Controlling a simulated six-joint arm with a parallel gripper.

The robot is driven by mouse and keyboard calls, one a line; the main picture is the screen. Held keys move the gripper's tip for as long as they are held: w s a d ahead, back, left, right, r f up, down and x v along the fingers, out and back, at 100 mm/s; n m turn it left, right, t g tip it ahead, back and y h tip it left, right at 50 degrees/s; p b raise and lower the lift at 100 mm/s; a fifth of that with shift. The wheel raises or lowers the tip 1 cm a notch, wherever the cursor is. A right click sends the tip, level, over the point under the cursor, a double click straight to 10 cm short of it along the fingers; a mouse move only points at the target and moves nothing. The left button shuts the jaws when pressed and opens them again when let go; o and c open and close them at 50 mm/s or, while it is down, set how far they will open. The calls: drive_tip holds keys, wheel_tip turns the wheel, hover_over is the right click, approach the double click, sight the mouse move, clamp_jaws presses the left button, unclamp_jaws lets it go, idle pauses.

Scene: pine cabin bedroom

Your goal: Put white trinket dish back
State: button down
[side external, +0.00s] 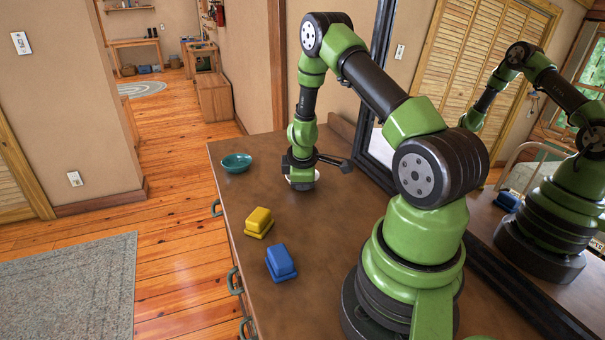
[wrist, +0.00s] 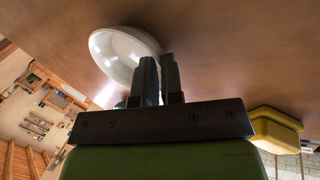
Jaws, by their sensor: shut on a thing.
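The white trinket dish (wrist: 118,50) is a small round glossy bowl. In the wrist view it lies just beyond the fingertips, with its near rim between them. My gripper (wrist: 160,75) is shut on that rim. In the side external view my gripper (side external: 301,178) points down at the far part of the dresser top. The white dish (side external: 302,180) shows only partly there, behind the gripper. I cannot tell whether the dish touches the wood or is slightly above it.
A teal bowl (side external: 236,163) stands left of my gripper near the dresser's edge. A yellow lidded box (side external: 259,222) and a blue one (side external: 281,262) sit nearer the camera on the dresser top (side external: 330,220). A mirror (side external: 500,180) stands along the right side.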

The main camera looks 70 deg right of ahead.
drive_tip(key=shift+f, duration=0.35)
drive_tip(key=c, duration=1.3)
unclamp_jaws()
drive_tip(key=shift+o, duration=0.2)
